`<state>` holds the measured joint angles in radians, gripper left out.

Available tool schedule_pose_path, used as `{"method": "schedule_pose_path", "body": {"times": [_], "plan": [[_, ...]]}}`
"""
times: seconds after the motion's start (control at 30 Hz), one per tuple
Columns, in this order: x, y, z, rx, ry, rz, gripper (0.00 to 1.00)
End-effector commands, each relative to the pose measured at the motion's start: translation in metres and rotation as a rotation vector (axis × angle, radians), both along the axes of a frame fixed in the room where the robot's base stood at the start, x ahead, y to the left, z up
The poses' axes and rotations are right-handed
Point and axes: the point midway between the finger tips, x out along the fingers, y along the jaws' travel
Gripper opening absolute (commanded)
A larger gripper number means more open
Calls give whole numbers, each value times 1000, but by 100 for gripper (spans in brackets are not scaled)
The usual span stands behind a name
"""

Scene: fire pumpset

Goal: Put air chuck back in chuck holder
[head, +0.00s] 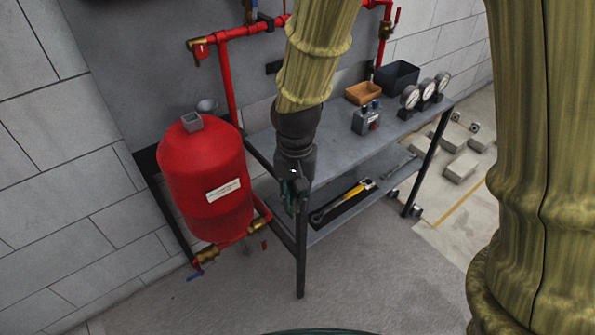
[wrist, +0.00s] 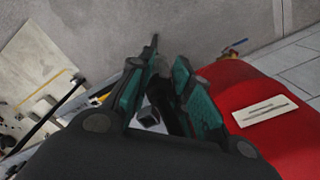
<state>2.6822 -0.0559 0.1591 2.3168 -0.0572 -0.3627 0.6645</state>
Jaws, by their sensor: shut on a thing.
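My gripper (head: 291,197) points down in front of the near left corner of the bench, right of the red tank. In the wrist view its teal-padded fingers (wrist: 163,75) are closed around a small dark grey piece, taken to be the air chuck (wrist: 161,66); its shape is mostly hidden by the fingers. In the head view the held piece cannot be made out. A square grey open-topped piece (head: 192,122) sits on top of the red tank (head: 205,175); it may be the chuck holder, but I cannot tell for sure.
The grey bench (head: 335,145) carries an orange tray (head: 363,93), a dark bin (head: 397,77), a small grey device (head: 367,120) and gauges (head: 410,97). A yellow-handled tool (head: 352,193) lies on the lower shelf. Red pipes run behind. Floor in front is clear.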

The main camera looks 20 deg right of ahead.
Motion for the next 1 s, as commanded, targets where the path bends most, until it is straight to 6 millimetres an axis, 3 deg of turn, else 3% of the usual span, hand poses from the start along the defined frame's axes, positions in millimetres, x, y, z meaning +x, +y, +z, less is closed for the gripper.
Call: {"method": "schedule_pose_path", "body": {"times": [0.6,0.8,1.0], "plan": [[116,-42,-11,1,0,-3,0],[136,-49,-13,0,0,-1,0],[137,-49,-21,-1,3,-1,0]]}}
